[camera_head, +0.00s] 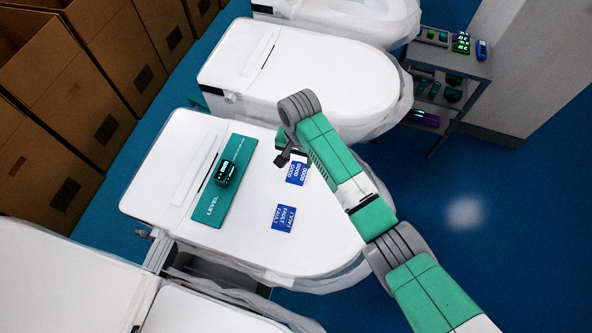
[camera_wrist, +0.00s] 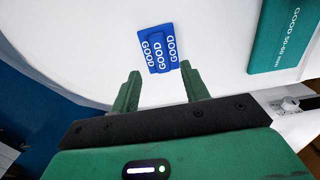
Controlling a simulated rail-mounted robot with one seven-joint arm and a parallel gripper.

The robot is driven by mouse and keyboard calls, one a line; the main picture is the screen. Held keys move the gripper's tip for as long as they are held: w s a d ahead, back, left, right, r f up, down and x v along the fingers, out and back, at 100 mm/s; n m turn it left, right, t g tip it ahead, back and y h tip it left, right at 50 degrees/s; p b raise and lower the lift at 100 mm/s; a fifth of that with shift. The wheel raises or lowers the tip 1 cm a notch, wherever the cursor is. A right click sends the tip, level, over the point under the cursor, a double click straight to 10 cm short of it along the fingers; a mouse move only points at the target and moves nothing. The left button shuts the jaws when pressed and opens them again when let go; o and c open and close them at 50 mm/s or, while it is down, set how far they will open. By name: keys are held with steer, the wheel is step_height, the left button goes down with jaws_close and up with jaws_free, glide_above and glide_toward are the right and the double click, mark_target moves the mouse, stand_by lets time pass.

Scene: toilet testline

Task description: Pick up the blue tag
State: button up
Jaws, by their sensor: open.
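Two blue tags lie on the white lid of the middle toilet. One blue tag reads GOOD (camera_head: 297,174) and the other reads FAULT (camera_head: 283,218). The GOOD tag also shows in the wrist view (camera_wrist: 160,48), at the top centre, just beyond the fingertips. My gripper (camera_wrist: 158,77) is open and empty, its two green fingers spread to either side below the tag. In the head view my gripper (camera_head: 284,157) is over the lid, near the upper left of the GOOD tag. The FAULT tag is not seen in the wrist view.
A green level mat (camera_head: 208,209) with a small dark device (camera_head: 226,173) lies left of the tags. More toilets stand behind and in front. Cardboard boxes (camera_head: 105,118) line the left. A shelf cart (camera_head: 463,68) with small devices stands at upper right.

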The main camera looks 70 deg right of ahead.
mark_target(297, 170)
steer(key=f, duration=0.4)
steer(key=shift+a+f, duration=0.3)
steer(key=shift+a, duration=0.05)
jaws_close()
steer(key=shift+r, duration=0.15)
